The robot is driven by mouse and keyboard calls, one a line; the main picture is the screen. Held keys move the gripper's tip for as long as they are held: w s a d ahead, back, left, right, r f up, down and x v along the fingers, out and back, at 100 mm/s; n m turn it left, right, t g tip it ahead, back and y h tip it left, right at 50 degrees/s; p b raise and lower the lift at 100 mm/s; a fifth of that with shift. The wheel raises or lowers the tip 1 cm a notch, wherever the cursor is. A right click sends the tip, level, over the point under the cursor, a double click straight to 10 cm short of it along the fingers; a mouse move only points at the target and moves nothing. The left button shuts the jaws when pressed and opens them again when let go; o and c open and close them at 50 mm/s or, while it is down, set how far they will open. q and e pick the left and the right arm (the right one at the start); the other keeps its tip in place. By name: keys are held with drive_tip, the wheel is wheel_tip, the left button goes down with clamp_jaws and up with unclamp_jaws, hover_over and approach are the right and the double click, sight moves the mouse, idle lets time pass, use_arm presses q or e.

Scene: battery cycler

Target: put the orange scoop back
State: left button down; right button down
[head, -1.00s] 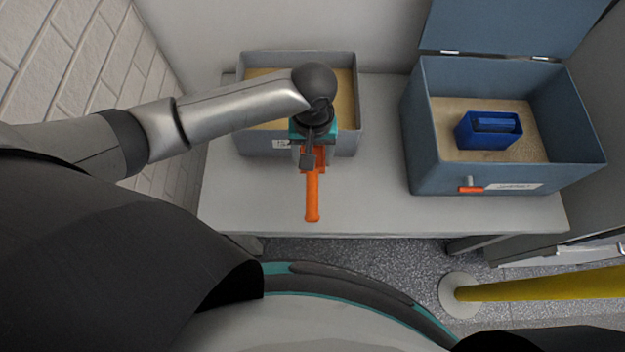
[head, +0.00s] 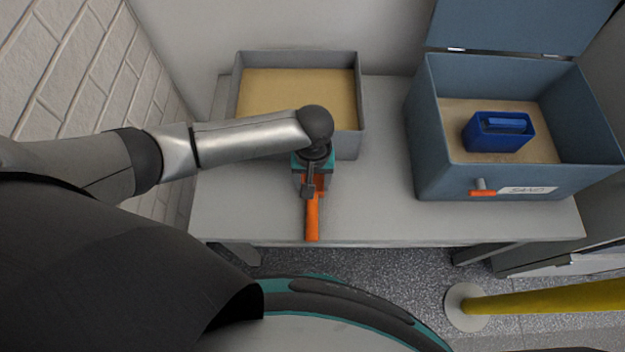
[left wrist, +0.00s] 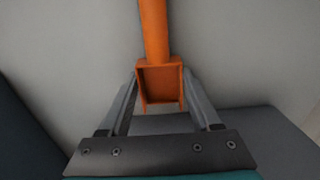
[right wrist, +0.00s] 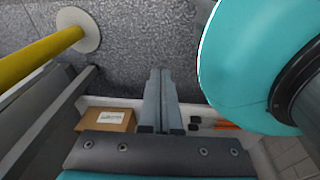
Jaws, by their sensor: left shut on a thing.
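The orange scoop (head: 313,222) is in my left gripper (head: 312,186), over the front part of the table, with its handle pointing to the table's front edge. In the left wrist view the scoop (left wrist: 160,78) sits between the two fingers, which press on the sides of its blocky end. The wrist hides part of the scoop in the head view. My right gripper (right wrist: 160,75) shows only in the right wrist view, its fingers together with nothing between them, over the floor.
A grey open box of sand (head: 358,92) stands behind my left gripper. A blue-grey bin (head: 430,165) labelled SAND, lid up, stands at right with a blue container (head: 497,132) inside. A yellow bar (head: 550,297) on a round base is at lower right. A cardboard box (right wrist: 106,119) lies low.

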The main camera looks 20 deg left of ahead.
use_arm(q)
drive_tip(key=shift+c, duration=1.8)
unclamp_jaws()
drive_tip(key=shift+f, duration=0.1)
drive_tip(key=shift+o, duration=1.3)
use_arm(e)
drive_tip(key=shift+w+a, duration=0.1)
drive_tip(key=shift+a, duration=0.2)
